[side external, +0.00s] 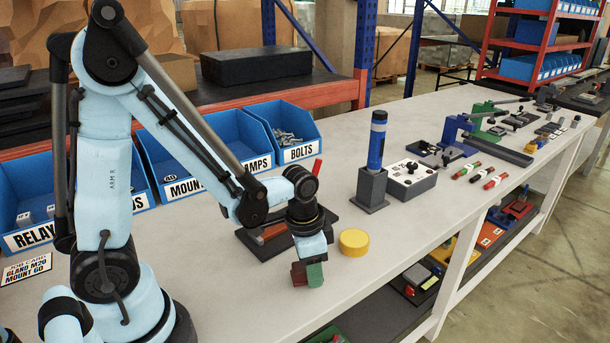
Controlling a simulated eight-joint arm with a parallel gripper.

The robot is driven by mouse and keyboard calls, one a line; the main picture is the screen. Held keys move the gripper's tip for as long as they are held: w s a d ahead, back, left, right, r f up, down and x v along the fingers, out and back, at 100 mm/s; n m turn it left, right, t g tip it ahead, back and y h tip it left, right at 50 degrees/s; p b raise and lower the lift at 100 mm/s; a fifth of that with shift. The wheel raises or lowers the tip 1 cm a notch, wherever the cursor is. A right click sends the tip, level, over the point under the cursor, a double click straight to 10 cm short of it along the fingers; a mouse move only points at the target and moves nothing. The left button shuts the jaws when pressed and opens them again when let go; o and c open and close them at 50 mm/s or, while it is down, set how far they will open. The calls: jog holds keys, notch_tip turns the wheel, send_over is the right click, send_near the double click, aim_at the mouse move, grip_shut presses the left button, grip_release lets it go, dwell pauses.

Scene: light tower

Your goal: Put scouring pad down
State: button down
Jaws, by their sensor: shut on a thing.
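My gripper (307,262) points down over the front part of the white bench, near the middle of the view. It is shut on a small block with a dark green face and a reddish-brown face, which I take to be the scouring pad (315,276). The upper part of the pad is hidden by the gripper. I cannot tell whether its lower edge touches the bench top or hangs just above it.
A yellow round puck (354,242) lies just right of my gripper. A dark tray (262,246) lies behind it. A blue cylinder (377,140) stands in a grey holder (371,189), beside a grey control box (408,179). Blue bins (290,128) line the back. The bench top (385,260) is bare near its front edge.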

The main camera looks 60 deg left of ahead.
aim_at(299, 266)
jog(key=shift+f, duration=0.2)
jog(key=c, duration=0.6)
grip_release()
notch_tip(299, 266, up, 14)
jog(key=s+a+n+t, duration=0.2)
jog(key=n+t, duration=0.2)
jog(key=t, duration=0.2)
jog(key=shift+s, duration=0.2)
jog(key=shift+f, duration=0.1)
dwell(0.4)
